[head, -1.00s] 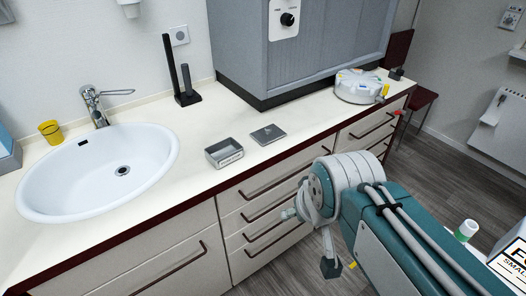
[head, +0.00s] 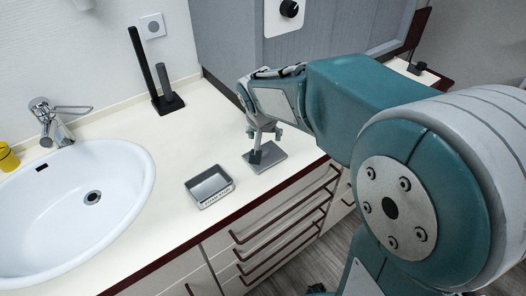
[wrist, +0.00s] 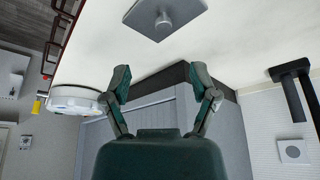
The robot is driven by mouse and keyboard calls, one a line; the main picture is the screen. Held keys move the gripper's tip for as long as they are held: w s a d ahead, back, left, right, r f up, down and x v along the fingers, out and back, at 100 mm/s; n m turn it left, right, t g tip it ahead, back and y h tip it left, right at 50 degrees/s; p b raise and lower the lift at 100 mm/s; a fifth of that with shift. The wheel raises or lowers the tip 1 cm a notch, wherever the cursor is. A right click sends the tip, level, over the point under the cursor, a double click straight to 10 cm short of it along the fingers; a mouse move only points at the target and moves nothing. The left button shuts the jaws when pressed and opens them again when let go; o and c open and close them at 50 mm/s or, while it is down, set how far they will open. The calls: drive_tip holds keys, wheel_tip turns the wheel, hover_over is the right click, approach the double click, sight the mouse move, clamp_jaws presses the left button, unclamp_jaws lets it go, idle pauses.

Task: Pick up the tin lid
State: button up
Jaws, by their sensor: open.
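The tin lid (head: 266,157) is a flat grey rectangle lying on the white counter, to the right of the open grey tin (head: 209,187). In the wrist view the lid (wrist: 149,15) shows at the top edge, with a round knob (wrist: 163,23) on it. My gripper (head: 257,155) appears over the lid in the head view, its lower end overlapping the lid; whether it touches cannot be told. In the wrist view my gripper (wrist: 162,82) is open, its two fingers wide apart with nothing between them. The lid lies beyond the fingertips there.
A sink (head: 85,205) with a tap (head: 55,122) is at left. A black stand (head: 160,80) is at the back. A grey cabinet (head: 225,40) stands behind the lid. A white round device (wrist: 75,100) shows in the wrist view. Counter around the tin is clear.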

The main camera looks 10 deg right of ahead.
sight(265, 149)
drive_tip(key=x, duration=0.8)
drive_tip(key=w+x, duration=0.1)
drive_tip(key=x, duration=0.3)
drive_tip(key=shift+a+f, duration=0.1)
clamp_jaws()
